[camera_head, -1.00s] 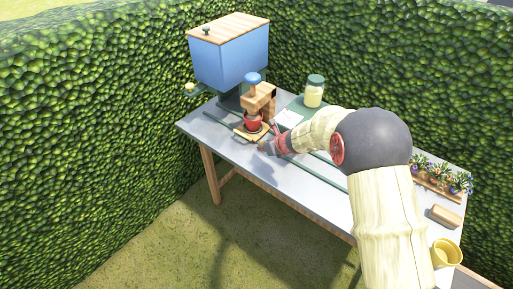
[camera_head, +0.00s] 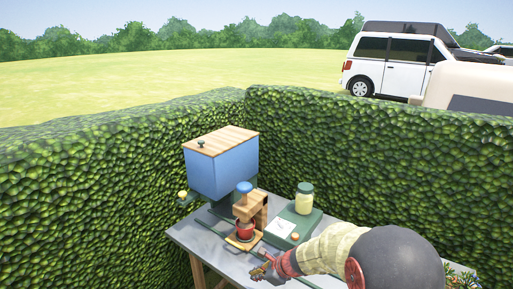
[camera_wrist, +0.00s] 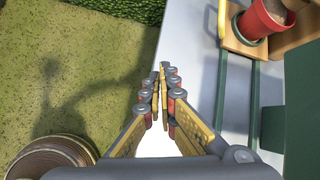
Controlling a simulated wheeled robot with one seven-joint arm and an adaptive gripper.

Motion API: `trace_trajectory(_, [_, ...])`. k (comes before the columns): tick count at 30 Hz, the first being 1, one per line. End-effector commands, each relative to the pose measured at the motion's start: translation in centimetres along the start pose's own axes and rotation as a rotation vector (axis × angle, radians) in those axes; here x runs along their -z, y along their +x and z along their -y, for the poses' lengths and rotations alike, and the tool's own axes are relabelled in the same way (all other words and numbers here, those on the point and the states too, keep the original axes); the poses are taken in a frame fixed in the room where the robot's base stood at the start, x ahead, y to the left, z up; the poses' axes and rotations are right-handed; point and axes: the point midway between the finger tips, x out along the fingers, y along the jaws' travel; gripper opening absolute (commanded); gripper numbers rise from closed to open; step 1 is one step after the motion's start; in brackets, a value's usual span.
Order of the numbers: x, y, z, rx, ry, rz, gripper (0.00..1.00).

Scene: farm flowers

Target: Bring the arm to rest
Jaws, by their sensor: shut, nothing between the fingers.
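My gripper (camera_head: 264,271) is shut and empty. In the head view it is low over the front edge of the grey table (camera_head: 205,240), just in front of the red pot (camera_head: 245,229). In the wrist view my gripper (camera_wrist: 160,70) has its fingers together, with the table edge and the grass below them. The red pot (camera_wrist: 262,22) stands there on a wooden tray at the upper right, apart from the fingers. My arm comes in from the lower right of the head view and hides much of the table's right part.
A blue bin (camera_head: 222,165) with a wooden lid stands at the table's back left. A wooden stand with a blue knob (camera_head: 244,187) is by the pot. Hedges (camera_head: 370,165) close the back and left. A barrel (camera_wrist: 50,158) shows lower left.

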Motion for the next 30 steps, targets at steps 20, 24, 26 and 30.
trace_trajectory(20, [6.0, -30.2, -17.4, -0.489, -1.768, -0.185, 0.0])
trace_trajectory(24, [7.8, -35.6, -18.6, -0.505, -1.911, -0.319, 0.0])
trace_trajectory(26, [8.1, -37.4, -18.8, -0.486, -1.941, -0.379, 0.0])
trace_trajectory(30, [7.5, -40.5, -19.0, -0.399, -1.972, -0.473, 0.0])
